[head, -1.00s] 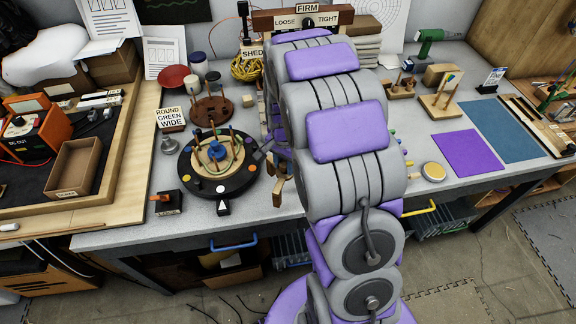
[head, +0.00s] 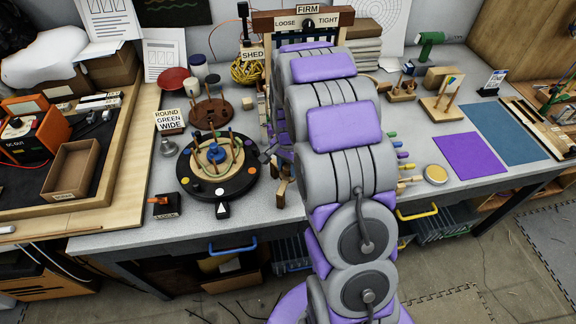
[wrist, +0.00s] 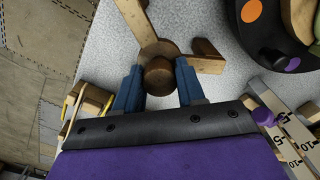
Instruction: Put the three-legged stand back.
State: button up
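The three-legged stand (wrist: 205,66) is wooden, with a round hub and a knob (wrist: 158,77) on top and flat legs spreading outward. In the wrist view it is at the upper middle, over the grey tabletop. My gripper (wrist: 159,72) has its two blue fingers on either side of the knob, seemingly touching it, with no clear gap. In the head view part of the stand (head: 283,190) shows just right of the black round base (head: 245,190), near the table's front. My arm hides most of my gripper there. I cannot tell whether the feet touch the table.
The black base carries coloured discs and a ring of upright pegs (head: 217,152). A sign board with LOOSE, FIRM and TIGHT (head: 305,22) stands behind my arm. A small black box (head: 166,206) is at front left. Purple (head: 470,155) and blue mats lie clear at right.

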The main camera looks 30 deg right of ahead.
jog(key=o, duration=0.4)
jog(key=shift+r, duration=0.5)
notch_tip(320, 180, up, 11)
jog(key=p, duration=0.2)
jog(key=s+a+r+n, duration=0.3)
jog(key=s+a+n, duration=0.1)
jog(key=s, duration=0.7)
jog(key=s+a+r+n+g, duration=0.1)
jog(key=s+a+r+n, duration=0.2)
jog(key=s, duration=0.8)
jog(key=s+a+r+n, duration=0.3)
jog(key=s+a+n, duration=0.2)
jog(key=s, duration=0.5)
jog(key=shift+s+a+g, duration=0.3)
jog(key=shift+s+g, duration=0.1)
